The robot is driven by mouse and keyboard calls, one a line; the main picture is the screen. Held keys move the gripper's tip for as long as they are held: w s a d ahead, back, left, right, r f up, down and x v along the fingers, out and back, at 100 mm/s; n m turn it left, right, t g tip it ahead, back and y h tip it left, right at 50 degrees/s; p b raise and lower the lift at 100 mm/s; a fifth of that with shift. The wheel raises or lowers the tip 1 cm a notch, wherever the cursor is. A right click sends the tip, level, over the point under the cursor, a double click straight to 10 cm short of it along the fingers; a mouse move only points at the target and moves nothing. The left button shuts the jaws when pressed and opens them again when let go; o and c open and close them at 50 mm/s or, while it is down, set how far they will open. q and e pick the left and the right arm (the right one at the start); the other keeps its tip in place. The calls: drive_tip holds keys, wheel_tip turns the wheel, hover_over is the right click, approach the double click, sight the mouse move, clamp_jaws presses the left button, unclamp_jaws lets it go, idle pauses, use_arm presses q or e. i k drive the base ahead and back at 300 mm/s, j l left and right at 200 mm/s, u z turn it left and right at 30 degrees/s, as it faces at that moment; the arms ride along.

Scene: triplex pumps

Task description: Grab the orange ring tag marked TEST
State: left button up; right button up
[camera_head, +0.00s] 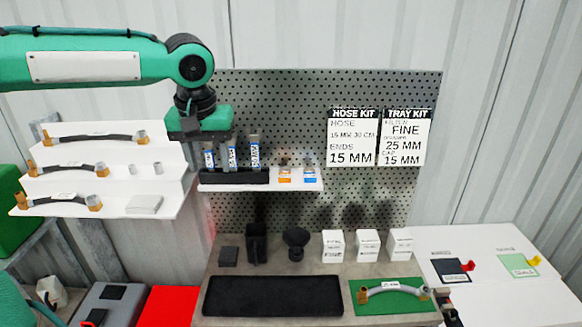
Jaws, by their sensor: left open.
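A small orange tag (285,174) sits on the white wall shelf (310,186), toward its right part. A similar blue tag (309,175) sits just to its right. Any lettering on the two tags is too small to read. My left gripper (204,136) hangs at the end of the green arm from the left, above and left of the shelf, apart from both tags. It is open and holds nothing that I can see; its fingers are hard to make out.
Several labelled tubes (231,158) stand in a black rack (233,177) left of the tags, under my left gripper. A grey pegboard (300,110) rises behind. Hoses lie on stepped white shelves (75,155) at left. The bench below holds a black tray (272,296) and white boxes (333,246).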

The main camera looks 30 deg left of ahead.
sight(283, 177)
drive_tip(key=i+j, duration=0.1)
drive_tip(key=i, duration=0.5)
drive_tip(key=i+j, duration=0.1)
drive_tip(key=i, duration=0.5)
